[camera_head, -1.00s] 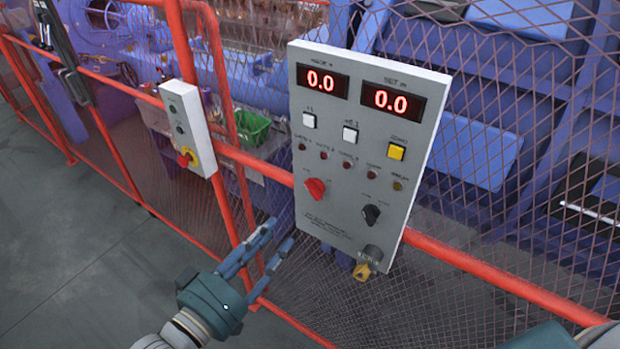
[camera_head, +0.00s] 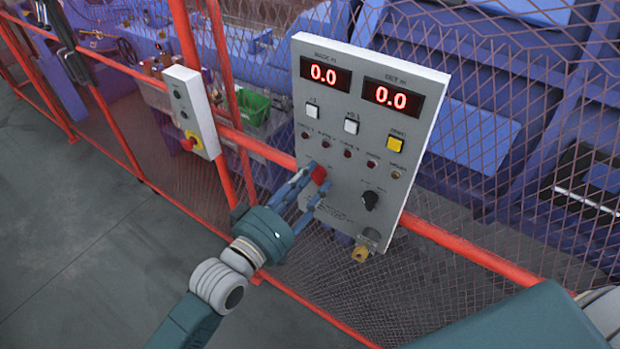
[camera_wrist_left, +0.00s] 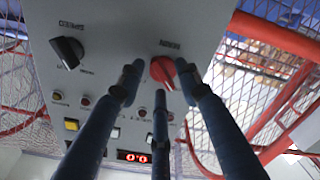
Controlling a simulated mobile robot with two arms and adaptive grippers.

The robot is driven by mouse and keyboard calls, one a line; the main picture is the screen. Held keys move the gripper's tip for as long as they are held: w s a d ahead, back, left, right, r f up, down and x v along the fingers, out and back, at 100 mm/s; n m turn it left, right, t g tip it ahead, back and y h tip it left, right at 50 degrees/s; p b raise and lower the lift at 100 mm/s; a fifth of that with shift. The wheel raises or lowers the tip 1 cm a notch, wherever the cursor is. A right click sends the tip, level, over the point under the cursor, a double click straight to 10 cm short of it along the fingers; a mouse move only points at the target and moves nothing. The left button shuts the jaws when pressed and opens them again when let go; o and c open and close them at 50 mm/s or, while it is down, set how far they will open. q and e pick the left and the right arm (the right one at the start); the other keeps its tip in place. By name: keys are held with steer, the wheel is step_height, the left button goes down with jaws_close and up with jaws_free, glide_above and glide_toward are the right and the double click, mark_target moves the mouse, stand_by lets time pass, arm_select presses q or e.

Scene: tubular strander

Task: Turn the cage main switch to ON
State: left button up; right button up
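The grey control panel (camera_head: 340,215) hangs on the red fence rail and carries a red rotary knob (camera_head: 319,174) at its lower left. In the left wrist view the red knob (camera_wrist_left: 162,70) has lettering beside it that I cannot read surely. My left gripper (camera_head: 316,181) is at the panel, its fingertips around the red knob. In the left wrist view my left gripper (camera_wrist_left: 157,80) has fingers spread on either side of the knob, with a gap on the left; contact on the right is unclear. My right gripper is out of view.
A black knob (camera_head: 370,200) and a yellow padlock-like piece (camera_head: 361,253) sit lower on the panel. Push buttons and lamps lie above. A smaller box with an emergency stop (camera_head: 191,142) hangs to the left. Mesh fence and red rails surround the panel.

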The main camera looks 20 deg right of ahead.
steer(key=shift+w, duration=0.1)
arm_select(q)
steer(key=c, duration=0.7)
jaws_close()
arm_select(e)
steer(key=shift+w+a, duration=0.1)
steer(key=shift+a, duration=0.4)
